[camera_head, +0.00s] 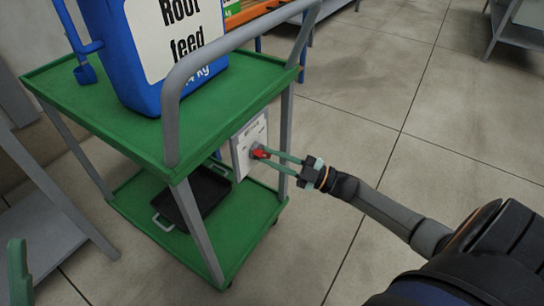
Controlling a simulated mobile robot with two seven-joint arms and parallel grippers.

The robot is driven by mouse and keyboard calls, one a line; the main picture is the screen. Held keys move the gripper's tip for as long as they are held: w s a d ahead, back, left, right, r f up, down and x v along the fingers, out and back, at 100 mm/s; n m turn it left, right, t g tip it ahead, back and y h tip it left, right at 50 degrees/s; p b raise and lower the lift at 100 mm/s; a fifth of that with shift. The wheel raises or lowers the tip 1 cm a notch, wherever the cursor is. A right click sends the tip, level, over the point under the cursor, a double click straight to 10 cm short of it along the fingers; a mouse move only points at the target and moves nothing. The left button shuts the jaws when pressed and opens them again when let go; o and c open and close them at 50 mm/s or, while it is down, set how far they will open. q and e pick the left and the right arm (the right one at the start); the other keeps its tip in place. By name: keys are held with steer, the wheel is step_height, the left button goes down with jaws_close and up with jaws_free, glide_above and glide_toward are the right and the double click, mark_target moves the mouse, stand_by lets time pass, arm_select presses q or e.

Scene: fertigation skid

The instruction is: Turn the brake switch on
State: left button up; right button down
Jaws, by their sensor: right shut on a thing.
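The brake switch is a small red handle (260,153) on a pale panel (242,148) fixed to the side of a green trolley. My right gripper (270,156) reaches it from the right, its two green fingers closed around the red handle. The fingers hide part of the handle, and I cannot read its on or off position or the small print on the panel. A green fingertip of my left gripper (17,272) shows at the lower left edge, too little to tell its opening.
The trolley's green top shelf (125,125) carries a large blue "Root feed" container (150,75). A black tray (205,190) sits on its lower shelf (240,235). A grey push handle (240,38) rises above the top. A grey stand (45,225) is at left. Floor (440,105) at right is clear.

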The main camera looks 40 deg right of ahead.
steer(key=c, duration=0.8)
jaws_free()
steer(key=v, duration=1.2)
steer(key=shift+s+d+p, duration=0.15)
steer(key=shift+s+p, duration=0.05)
steer(key=shift+p, duration=0.25)
